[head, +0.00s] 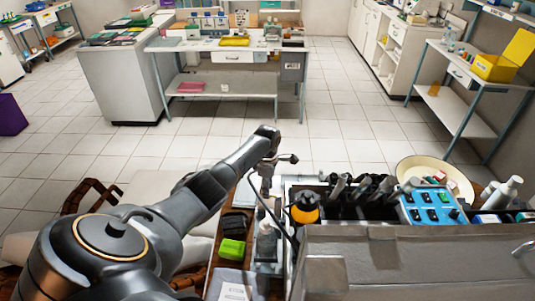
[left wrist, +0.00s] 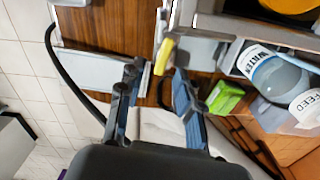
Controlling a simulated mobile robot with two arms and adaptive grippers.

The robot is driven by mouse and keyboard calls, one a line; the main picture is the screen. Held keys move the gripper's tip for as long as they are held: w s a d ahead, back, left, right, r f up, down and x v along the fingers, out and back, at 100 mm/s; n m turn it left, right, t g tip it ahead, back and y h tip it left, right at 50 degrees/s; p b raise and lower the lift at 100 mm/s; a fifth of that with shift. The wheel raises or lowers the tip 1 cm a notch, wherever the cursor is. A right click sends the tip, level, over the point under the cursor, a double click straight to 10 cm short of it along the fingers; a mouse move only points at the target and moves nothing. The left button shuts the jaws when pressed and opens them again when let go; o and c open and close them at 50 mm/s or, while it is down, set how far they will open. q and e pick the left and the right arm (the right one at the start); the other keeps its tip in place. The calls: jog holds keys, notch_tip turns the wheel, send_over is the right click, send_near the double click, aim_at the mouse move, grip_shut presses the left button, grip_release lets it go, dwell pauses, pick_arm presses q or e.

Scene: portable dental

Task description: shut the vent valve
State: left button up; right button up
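In the left wrist view a small yellow lever (left wrist: 164,56) stands out beside a grey metal block and wood panel; it looks like the vent valve's handle, though no label on it can be read. My left gripper (left wrist: 157,88) is open, its two fingers apart, with the yellow lever beyond the gap between the tips. Nothing shows between the fingers. In the head view my left gripper (head: 270,165) is at the left side of the dental unit (head: 400,255), and the lever cannot be made out there. My right gripper is not in view.
A clear bottle (left wrist: 283,80) labelled WATER FEED and a green box (left wrist: 225,97) are close to the right finger. A black hose (left wrist: 65,75) curves at left. Open tiled floor lies beyond.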

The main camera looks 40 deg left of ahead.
pick_arm(q)
jog(key=shift+f, duration=0.65)
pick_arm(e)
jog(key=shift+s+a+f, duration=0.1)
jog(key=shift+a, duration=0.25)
pick_arm(q)
grip_shut()
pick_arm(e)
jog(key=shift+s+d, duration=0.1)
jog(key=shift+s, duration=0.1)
